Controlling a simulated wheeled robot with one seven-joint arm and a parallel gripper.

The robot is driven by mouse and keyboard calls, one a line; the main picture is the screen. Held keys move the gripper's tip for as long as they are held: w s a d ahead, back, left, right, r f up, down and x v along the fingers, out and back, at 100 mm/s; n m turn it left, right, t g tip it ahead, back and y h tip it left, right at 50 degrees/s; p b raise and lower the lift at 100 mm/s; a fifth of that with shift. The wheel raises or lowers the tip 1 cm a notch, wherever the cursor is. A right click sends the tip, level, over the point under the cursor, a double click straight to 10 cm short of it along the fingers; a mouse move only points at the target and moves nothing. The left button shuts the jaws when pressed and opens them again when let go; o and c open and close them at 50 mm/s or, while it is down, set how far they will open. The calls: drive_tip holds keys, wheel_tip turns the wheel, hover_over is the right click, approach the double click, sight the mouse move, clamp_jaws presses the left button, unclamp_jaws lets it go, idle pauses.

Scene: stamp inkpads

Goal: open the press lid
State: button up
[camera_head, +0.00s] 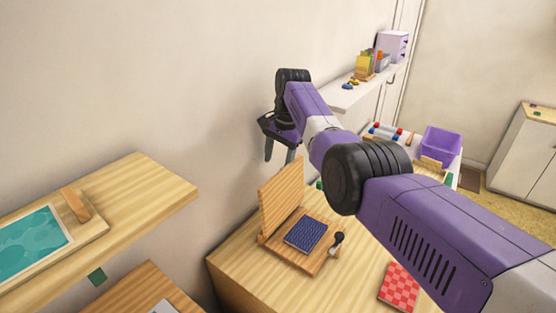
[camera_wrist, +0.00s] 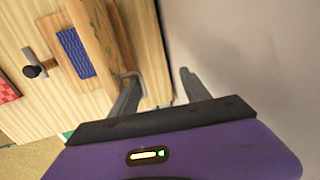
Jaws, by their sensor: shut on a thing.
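The press has a wooden base with a dark blue pad (camera_head: 306,234) and a wooden lid (camera_head: 280,198) that stands raised, roughly upright, at the left side of the pad. In the wrist view the lid (camera_wrist: 101,38) is seen nearly edge-on, beside the blue pad (camera_wrist: 75,53). My gripper (camera_head: 279,155) is at the lid's top edge, fingers pointing down. In the wrist view the fingers (camera_wrist: 158,73) show a gap between them, with the left fingertip against the lid's edge. The exact contact is hard to see.
A black-knobbed stamp or handle (camera_head: 337,239) is at the base's right. A red checkered pad (camera_head: 399,286) lies on the table (camera_head: 262,285). A wooden shelf (camera_head: 150,185) with a teal pad is at left. The wall (camera_head: 120,80) is close behind my gripper.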

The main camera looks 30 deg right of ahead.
wheel_tip(320, 180, up, 8)
drive_tip(key=s+b, duration=0.1)
drive_tip(key=shift+d+f, duration=0.15)
idle(0.5)
drive_tip(key=shift+s, duration=0.1)
